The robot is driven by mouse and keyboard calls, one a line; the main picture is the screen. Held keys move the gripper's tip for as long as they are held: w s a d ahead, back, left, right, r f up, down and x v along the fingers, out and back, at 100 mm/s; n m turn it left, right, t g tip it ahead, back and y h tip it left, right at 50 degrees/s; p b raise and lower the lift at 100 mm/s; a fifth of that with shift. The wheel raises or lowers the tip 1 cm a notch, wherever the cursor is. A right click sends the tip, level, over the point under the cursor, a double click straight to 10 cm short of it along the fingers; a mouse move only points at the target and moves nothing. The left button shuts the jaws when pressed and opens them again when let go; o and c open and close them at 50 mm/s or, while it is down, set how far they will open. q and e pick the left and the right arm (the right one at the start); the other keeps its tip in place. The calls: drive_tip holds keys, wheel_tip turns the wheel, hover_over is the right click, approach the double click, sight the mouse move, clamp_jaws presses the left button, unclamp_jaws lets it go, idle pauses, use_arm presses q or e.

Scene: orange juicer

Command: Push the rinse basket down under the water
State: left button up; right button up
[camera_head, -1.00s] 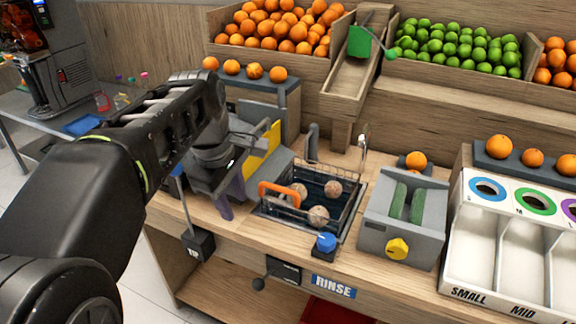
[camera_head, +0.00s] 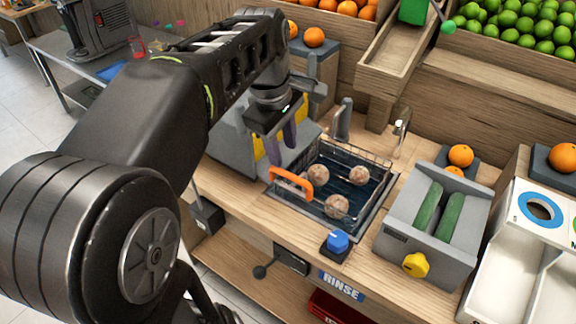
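The rinse basket (camera_head: 372,160) is a thin dark wire basket with an orange handle (camera_head: 291,182) on its left side. It sits in the rinse basin, with its wire rim showing above the dark blue water (camera_head: 322,180). Three dull brownish fruits (camera_head: 337,206) lie in it; how deep they sit in the water is hard to tell. My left gripper (camera_head: 283,155) points down above and behind the orange handle, left of the basket's far side. Its two purple-grey fingers are apart with nothing seen between them. It appears clear of the basket. My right gripper is not in view.
A blue knob (camera_head: 337,241) stands in front of the basin, above the RINSE label (camera_head: 342,286). A faucet (camera_head: 401,128) stands behind. A grey roller unit (camera_head: 432,225) with a yellow knob is at the right. A grey machine with yellow panels (camera_head: 241,140) is at the left.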

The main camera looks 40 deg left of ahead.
sight(288, 173)
use_arm(q)
drive_tip(key=f, duration=0.3)
drive_tip(key=w+f, duration=0.1)
drive_tip(key=f, duration=0.3)
drive_tip(key=shift+w+f, duration=0.15)
drive_tip(key=shift+w, duration=0.05)
drive_tip(key=shift+c, duration=0.3)
clamp_jaws()
idle(0.9)
